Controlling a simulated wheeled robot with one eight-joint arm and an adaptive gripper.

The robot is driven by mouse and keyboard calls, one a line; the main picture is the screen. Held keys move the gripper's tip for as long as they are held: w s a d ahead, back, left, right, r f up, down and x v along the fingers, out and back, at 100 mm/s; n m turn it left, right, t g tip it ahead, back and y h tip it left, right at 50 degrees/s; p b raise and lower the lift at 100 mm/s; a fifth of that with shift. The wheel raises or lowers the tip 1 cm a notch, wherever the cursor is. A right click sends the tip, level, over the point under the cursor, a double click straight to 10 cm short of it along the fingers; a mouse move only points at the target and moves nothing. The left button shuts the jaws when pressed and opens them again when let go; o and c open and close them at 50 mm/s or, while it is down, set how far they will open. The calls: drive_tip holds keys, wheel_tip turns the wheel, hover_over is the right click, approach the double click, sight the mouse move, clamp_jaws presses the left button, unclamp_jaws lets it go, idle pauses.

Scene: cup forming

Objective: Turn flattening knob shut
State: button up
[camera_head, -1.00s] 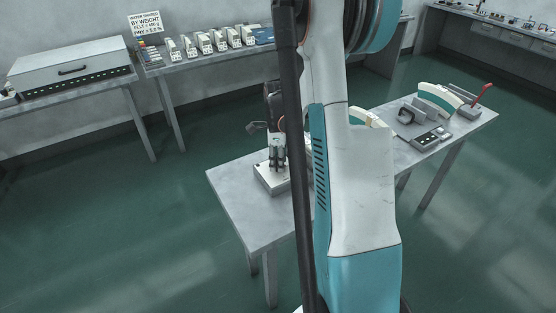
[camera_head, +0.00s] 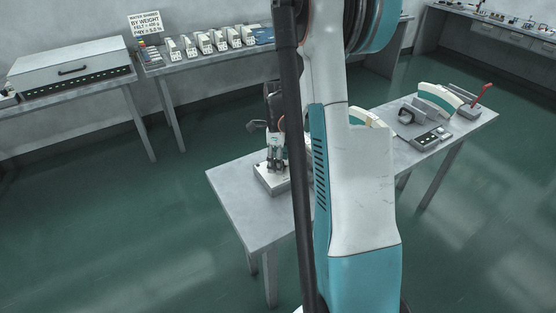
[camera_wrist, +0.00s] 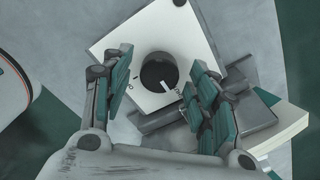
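The flattening knob (camera_wrist: 159,72) is a dark round dial on a white-topped box (camera_wrist: 117,42), which stands on the grey table. A light pointer line on the knob's lower right faces an "ON" label. My gripper (camera_wrist: 161,60) has its two teal-padded fingers on either side of the knob, with a visible gap on both sides. It is open and holds nothing. In the head view my gripper (camera_head: 275,160) is low over the box (camera_head: 268,183) and hides the knob.
Grey blocks (camera_wrist: 240,118) lie beside the box in the wrist view. Farther along the table (camera_head: 235,205) are a dark-faced control box (camera_head: 431,138), white and teal curved pieces (camera_head: 440,97) and a red lever (camera_head: 483,92). The table's near left end is bare.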

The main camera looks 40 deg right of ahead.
wheel_tip(320, 180, up, 12)
idle(0.7)
idle(0.4)
